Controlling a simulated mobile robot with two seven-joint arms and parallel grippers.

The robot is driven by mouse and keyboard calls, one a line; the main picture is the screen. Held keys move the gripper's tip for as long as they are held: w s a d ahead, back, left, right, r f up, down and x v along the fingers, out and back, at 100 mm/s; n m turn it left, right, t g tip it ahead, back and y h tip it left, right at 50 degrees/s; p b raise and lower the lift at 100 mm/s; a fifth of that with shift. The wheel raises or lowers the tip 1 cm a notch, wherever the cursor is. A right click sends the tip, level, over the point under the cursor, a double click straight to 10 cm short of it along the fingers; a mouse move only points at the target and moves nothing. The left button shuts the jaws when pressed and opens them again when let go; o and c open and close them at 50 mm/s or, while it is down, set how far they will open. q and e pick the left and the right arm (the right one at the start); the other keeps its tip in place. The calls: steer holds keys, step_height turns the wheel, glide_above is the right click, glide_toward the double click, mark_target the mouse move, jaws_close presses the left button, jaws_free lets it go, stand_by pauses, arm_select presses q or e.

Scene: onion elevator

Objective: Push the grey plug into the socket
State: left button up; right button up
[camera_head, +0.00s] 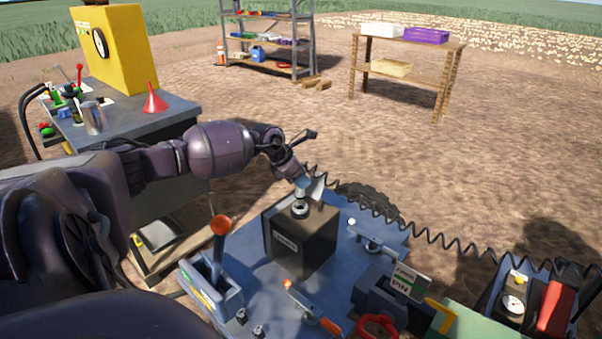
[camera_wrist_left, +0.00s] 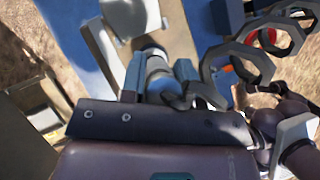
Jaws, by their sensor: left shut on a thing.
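My left gripper (camera_head: 303,186) is shut on the grey plug (camera_head: 316,189), just above the dark box (camera_head: 296,243). A round, light-rimmed socket (camera_head: 300,208) is on top of the box. The plug appears very near the socket; I cannot tell whether its tip is inside. In the left wrist view, the plug (camera_wrist_left: 156,66) is a grey-blue cylinder between the two fingers of my left gripper (camera_wrist_left: 158,72), and its front end points at the box. My right gripper is not in view.
The black coiled cable (camera_head: 452,238) runs right from the plug; its large loops (camera_wrist_left: 238,66) crowd the wrist view. A lever with an orange knob (camera_head: 220,226) stands left of the box. A pin-labelled block (camera_head: 405,284) and red-handled parts lie to the right on the blue deck (camera_head: 262,303).

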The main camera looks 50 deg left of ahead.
arm_select(q)
steer(key=shift+f+b, duration=0.65)
steer(key=shift+f, duration=1.2)
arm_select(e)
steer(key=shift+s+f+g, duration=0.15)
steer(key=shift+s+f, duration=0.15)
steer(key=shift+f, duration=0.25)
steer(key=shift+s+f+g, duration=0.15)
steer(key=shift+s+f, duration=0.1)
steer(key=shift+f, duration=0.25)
arm_select(q)
steer(key=o, duration=1.1)
steer(key=shift+o, duration=0.4)
steer(key=o, duration=0.3)
steer(key=shift+r, duration=0.1)
steer(key=shift+r+p, duration=1.25)
steer(key=shift+r, duration=2.25)
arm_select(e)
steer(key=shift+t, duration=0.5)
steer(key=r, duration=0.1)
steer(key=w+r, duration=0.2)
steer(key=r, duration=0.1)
arm_select(q)
steer(key=shift+f, duration=0.1)
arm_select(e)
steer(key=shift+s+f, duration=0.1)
